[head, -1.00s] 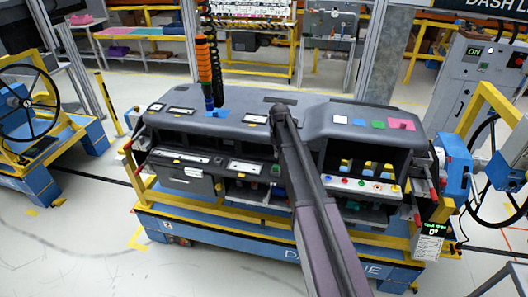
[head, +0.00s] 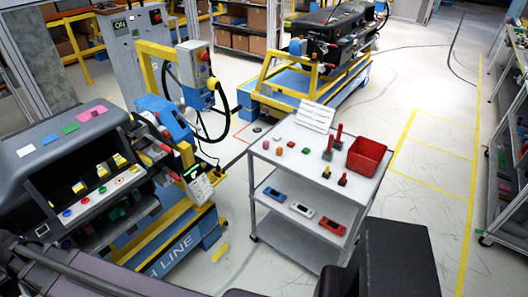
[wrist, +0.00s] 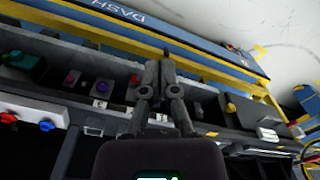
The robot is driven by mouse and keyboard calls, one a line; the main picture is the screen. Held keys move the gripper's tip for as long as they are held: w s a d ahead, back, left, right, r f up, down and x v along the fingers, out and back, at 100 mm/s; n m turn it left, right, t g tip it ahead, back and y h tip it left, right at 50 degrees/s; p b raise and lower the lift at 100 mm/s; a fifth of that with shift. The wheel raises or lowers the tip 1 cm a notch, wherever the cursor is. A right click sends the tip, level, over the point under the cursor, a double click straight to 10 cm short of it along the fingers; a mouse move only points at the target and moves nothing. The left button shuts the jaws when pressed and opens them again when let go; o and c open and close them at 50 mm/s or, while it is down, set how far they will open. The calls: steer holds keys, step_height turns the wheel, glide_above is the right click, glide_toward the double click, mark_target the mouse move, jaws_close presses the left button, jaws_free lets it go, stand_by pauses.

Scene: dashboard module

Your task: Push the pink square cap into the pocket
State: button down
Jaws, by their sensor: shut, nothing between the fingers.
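A flat pink piece (head: 92,112) lies at the right end of a row of coloured squares on the dashboard top in the head view. A small pinkish block (head: 306,150) stands on the white trolley top. I cannot tell which of these is the pink square cap, and no pocket can be clearly made out. My gripper (wrist: 166,60) is shut and empty in the wrist view, over the dashboard front with its buttons. The head view does not show my gripper, only part of my arm along the bottom.
The trolley (head: 262,190) right of the dashboard carries small coloured parts, red and black handled items and a red bin (head: 367,156). A grey control box (head: 195,65) stands behind. Another dashboard (head: 335,27) sits at the back. Floor right of the trolley is clear.

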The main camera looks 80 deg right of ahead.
steer(key=s+f+b, duration=0.2)
steer(key=s, duration=0.5)
steer(key=shift+s+a+f+m, duration=0.25)
steer(key=shift+s+f+m, duration=0.05)
steer(key=shift+s+f, duration=0.1)
